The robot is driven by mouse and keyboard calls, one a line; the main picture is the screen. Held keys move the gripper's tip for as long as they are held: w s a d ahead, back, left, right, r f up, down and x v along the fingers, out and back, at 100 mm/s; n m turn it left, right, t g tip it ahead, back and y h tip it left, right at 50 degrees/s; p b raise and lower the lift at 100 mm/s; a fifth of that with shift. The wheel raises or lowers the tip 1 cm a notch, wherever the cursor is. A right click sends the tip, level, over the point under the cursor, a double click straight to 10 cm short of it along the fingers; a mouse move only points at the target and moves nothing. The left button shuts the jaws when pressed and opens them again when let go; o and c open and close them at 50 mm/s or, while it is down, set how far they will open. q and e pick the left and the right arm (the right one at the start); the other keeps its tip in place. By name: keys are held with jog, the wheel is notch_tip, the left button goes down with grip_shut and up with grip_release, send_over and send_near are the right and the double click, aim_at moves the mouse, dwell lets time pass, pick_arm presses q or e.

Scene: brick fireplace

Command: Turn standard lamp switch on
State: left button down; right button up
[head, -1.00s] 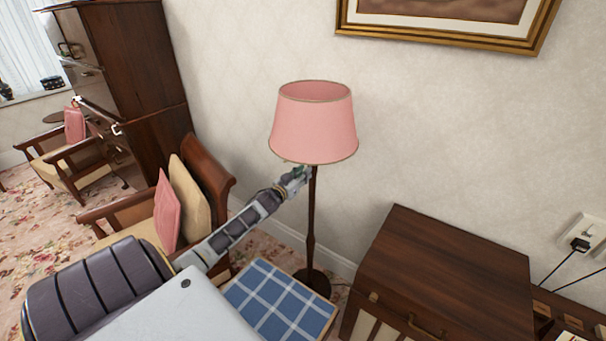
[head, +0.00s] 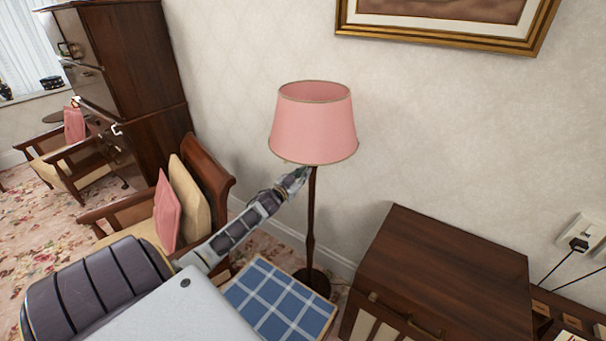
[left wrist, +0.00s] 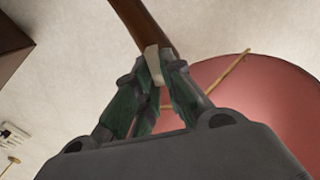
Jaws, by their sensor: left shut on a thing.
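The standard lamp has a pink shade (head: 313,125) and a dark wooden pole (head: 311,215) on a round base, and it stands upright by the wall. My left gripper (head: 300,176) is just under the shade's lower rim, at the top of the pole. In the left wrist view, my left gripper (left wrist: 154,88) is shut on a small pale switch piece (left wrist: 153,62) beside the brown pole (left wrist: 145,25). The pink shade (left wrist: 260,115) fills the right of that view. I cannot see any light from the lamp. My right gripper is not in view.
A blue checked surface (head: 278,300) lies below my left arm. A wooden armchair (head: 205,175) with cushions stands left of the lamp. A dark wooden cabinet (head: 450,265) is at the right. A framed picture (head: 450,40) hangs above on the wall.

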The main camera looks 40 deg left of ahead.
pick_arm(q)
jog(key=m, duration=0.3)
jog(key=m+b, duration=0.1)
jog(key=m, duration=0.3)
jog(key=d+f+m, duration=0.1)
jog(key=m, duration=0.3)
jog(key=shift+b, duration=0.4)
jog(key=shift+f+m+b, duration=0.15)
jog(key=shift+m+b, duration=0.15)
jog(key=shift+m, duration=0.7)
jog(key=shift+f+m+b, duration=0.1)
jog(key=shift+m+b, duration=0.2)
jog(key=shift+m, duration=0.7)
jog(key=c, duration=1.5)
grip_release()
jog(key=shift+w, duration=0.1)
jog(key=shift+s, duration=0.2)
jog(key=shift+s+d, duration=0.25)
jog(key=shift+s, duration=1.7)
jog(key=shift+s+d, duration=0.2)
jog(key=shift+s, duration=1.7)
jog(key=shift+s+d, duration=0.25)
jog(key=shift+s, duration=1.7)
